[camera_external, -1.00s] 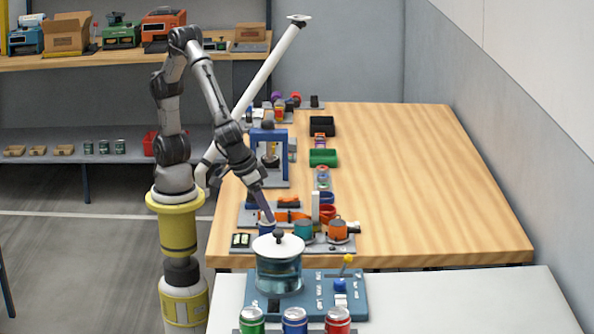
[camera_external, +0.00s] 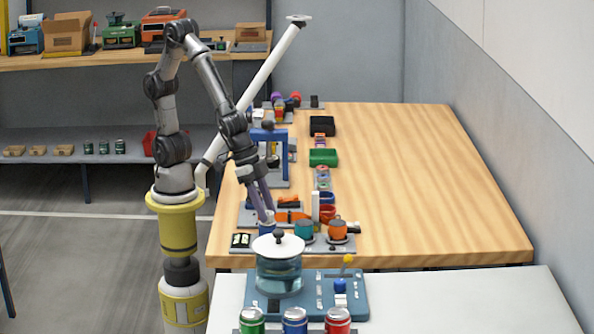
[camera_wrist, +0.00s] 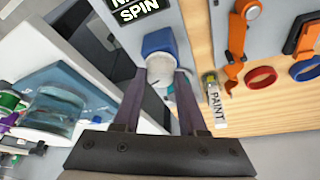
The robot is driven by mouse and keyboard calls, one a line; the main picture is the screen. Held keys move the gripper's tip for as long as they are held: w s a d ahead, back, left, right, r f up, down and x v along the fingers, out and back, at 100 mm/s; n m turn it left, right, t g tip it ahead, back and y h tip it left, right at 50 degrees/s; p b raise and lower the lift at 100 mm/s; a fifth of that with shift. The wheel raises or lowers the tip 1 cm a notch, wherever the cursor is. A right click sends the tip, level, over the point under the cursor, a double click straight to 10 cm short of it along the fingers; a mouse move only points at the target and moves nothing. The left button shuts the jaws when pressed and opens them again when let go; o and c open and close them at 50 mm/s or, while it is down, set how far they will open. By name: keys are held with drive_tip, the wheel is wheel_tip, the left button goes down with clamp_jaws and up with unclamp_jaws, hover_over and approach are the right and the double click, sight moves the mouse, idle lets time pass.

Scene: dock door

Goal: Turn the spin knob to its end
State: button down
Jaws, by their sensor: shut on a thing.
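The blue spin knob (camera_external: 267,229) stands on a grey panel at the near left of the wooden table. In the wrist view the knob (camera_wrist: 158,42) shows a blue body with a pale grey part towards me. A black label reading "SPIN" (camera_wrist: 140,11) lies beside it. My gripper (camera_external: 266,218) reaches down to the knob from above. In the wrist view my gripper (camera_wrist: 161,74) has one purple-grey finger on each side of the pale part and is shut on it. The fingers partly hide the knob's sides, and I cannot read its turn angle.
A glass pot with a white lid (camera_external: 278,248) stands just in front of the knob. Teal (camera_external: 303,231) and orange (camera_external: 337,230) parts stand to its right. A blue frame (camera_external: 269,172) is behind. The table's right side (camera_external: 430,190) is clear.

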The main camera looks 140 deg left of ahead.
drive_tip(key=shift+a+m+h, duration=0.1)
drive_tip(key=shift+m+h, duration=0.4)
drive_tip(key=shift+m, duration=0.75)
drive_tip(key=shift+a+m+h, duration=0.1)
drive_tip(key=shift+m+h, duration=0.4)
drive_tip(key=shift+m, duration=0.75)
drive_tip(key=m+h, duration=0.1)
drive_tip(key=m, duration=0.1)
drive_tip(key=m+h, duration=0.1)
drive_tip(key=m, duration=0.2)
drive_tip(key=shift+w+a+g, duration=0.1)
drive_tip(key=shift+g, duration=0.2)
drive_tip(key=m+g+h, duration=0.1)
drive_tip(key=m, duration=0.3)
drive_tip(key=shift+a+m, duration=0.1)
drive_tip(key=shift+m, duration=0.3)
drive_tip(key=shift+w+m+g+h, duration=0.15)
drive_tip(key=shift+m+g, duration=0.35)
drive_tip(key=shift+m, duration=0.65)
drive_tip(key=shift+m+g+h, duration=0.25)
drive_tip(key=shift+m+g, duration=0.25)
drive_tip(key=shift+m, duration=0.65)
drive_tip(key=shift+c, duration=2.3)
unclamp_jaws()
drive_tip(key=shift+r, duration=0.1)
